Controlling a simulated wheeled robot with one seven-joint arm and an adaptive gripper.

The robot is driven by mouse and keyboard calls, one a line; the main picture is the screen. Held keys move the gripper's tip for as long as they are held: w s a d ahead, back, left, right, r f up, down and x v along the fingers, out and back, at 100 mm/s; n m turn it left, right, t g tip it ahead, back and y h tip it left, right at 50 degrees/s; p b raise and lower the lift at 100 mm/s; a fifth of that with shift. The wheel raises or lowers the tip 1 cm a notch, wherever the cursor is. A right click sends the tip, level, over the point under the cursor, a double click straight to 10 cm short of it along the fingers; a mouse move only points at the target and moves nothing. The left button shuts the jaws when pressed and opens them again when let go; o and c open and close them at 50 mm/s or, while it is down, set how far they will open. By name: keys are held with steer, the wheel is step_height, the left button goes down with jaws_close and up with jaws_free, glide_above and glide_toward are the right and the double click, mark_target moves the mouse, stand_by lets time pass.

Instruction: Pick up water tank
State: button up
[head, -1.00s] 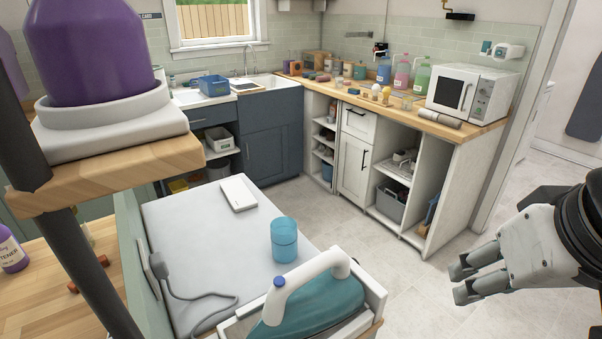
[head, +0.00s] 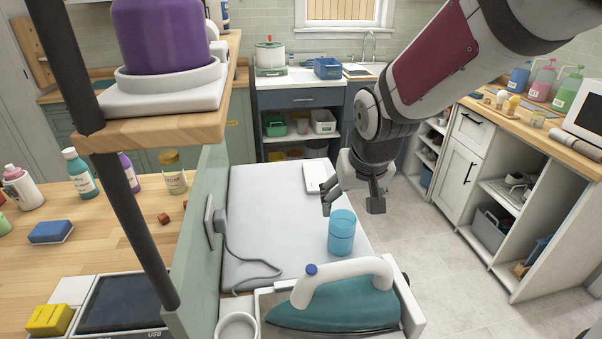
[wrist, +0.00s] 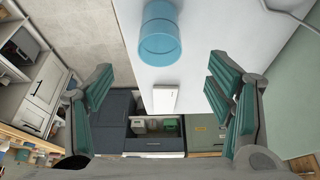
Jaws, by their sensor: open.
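The water tank, a translucent blue open-topped cylinder (head: 342,232), stands upright on the grey ironing surface (head: 265,215), just behind the iron. It also shows at the top middle of the wrist view (wrist: 160,35). My gripper (head: 350,203) is open and empty, pointing down just above and behind the tank in the head view. In the wrist view my gripper's fingers (wrist: 150,95) are spread wide, and the tank lies off toward the top of the picture, apart from both fingers.
A teal iron (head: 335,305) with a white handle sits in a tray in front of the tank. A white flat box (head: 316,176) lies behind my gripper. A grey cord (head: 250,268) lies left of the tank. A green panel (head: 205,240) borders the left side.

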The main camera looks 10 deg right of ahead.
mark_target(344, 216)
steer(key=x, duration=0.7)
steer(key=shift+a+f+b, duration=0.1)
steer(key=shift+f+b, duration=0.1)
steer(key=shift+b, duration=0.1)
steer(key=shift+w+x, duration=0.15)
steer(key=shift+x, duration=1.35)
steer(key=shift+w+x, duration=0.15)
steer(key=shift+x, duration=1.4)
steer(key=shift+r, duration=0.15)
steer(key=c, duration=1.3)
